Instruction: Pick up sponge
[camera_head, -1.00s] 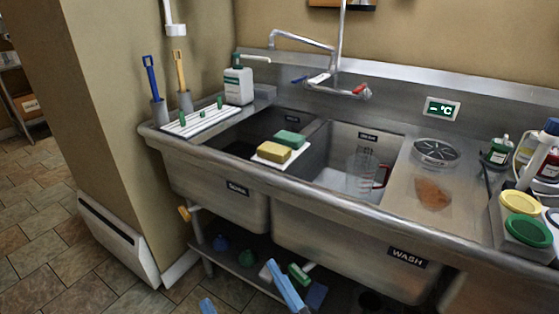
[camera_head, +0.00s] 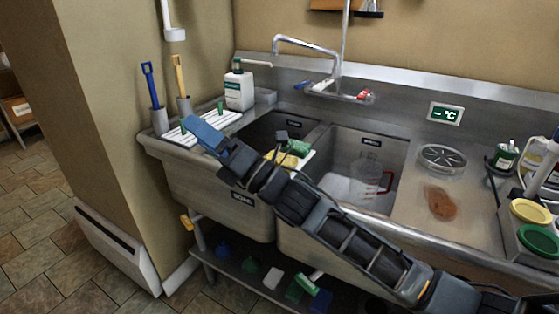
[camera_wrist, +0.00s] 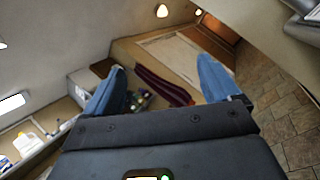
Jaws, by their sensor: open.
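A green sponge (camera_head: 299,146) and a yellow sponge (camera_head: 281,158) sit on a light tray (camera_head: 306,159) across the sink, between the two basins. My arm passes in front of them and hides part of the yellow sponge and the tray. My gripper (camera_head: 204,132) is left of the sponges, apart from them, by the white ribbed rack. In the wrist view my gripper (camera_wrist: 160,85) shows two blue fingers spread wide with nothing between them. No sponge shows in the wrist view, which faces the room.
The left basin (camera_head: 262,132) is partly covered by my arm. The right basin (camera_head: 340,143) holds a clear jug (camera_head: 368,172) with a red handle. A white bottle (camera_head: 239,90) and two brushes (camera_head: 150,85) stand behind the white ribbed rack (camera_head: 175,136).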

